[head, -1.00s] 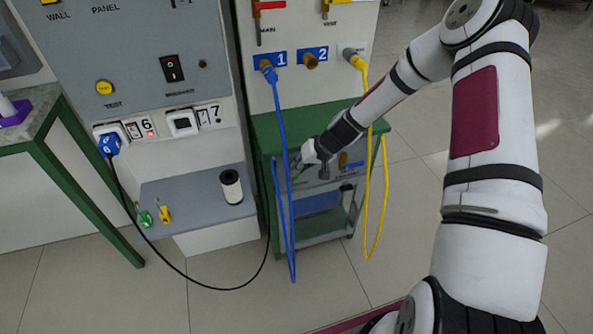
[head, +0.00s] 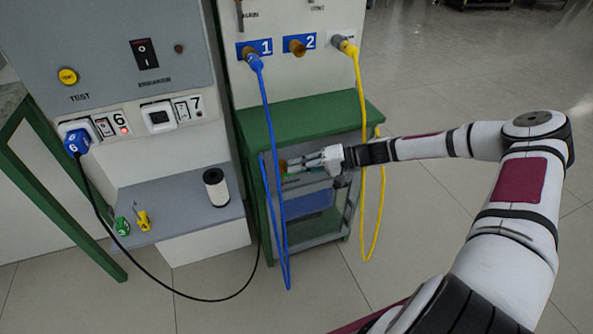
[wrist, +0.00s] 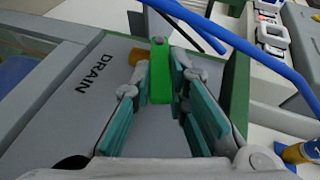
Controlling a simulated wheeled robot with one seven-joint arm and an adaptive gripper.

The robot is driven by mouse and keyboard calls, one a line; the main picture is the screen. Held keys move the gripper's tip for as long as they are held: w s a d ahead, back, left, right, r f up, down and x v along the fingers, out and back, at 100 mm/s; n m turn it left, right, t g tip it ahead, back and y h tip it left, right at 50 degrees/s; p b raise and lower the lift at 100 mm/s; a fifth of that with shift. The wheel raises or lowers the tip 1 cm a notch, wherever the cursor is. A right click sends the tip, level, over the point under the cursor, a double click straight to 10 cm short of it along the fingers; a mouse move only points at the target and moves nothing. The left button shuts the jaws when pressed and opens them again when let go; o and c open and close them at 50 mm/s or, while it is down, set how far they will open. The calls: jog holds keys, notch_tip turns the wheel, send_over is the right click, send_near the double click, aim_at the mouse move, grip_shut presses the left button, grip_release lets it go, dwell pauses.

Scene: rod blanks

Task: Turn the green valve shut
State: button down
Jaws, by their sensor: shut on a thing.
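The green valve handle (wrist: 160,72) stands between my gripper's fingers in the wrist view, on a grey panel marked DRAIN. My gripper (wrist: 160,82) is shut on it, with the teal finger pads at either side. In the head view my gripper (head: 290,167) reaches in from the right at the front of the green-framed stand, beside the blue hose. There the fingers mostly hide the valve. How far the valve is turned I cannot tell.
A blue hose (head: 272,130) hangs from port 1 close to my fingertips. A yellow hose (head: 362,110) hangs near my forearm. The green stand top (head: 310,115) is just above my gripper. A white spool (head: 216,188) sits on the grey shelf at left.

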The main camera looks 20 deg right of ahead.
jog(key=shift+f+y+b, duration=0.35)
jog(key=shift+y+b, duration=0.05)
jog(key=shift+y, duration=0.1)
jog(key=c, duration=1.6)
grip_release()
jog(key=shift+o, duration=0.2)
jog(key=v, duration=1.2)
jog(key=shift+f, duration=0.1)
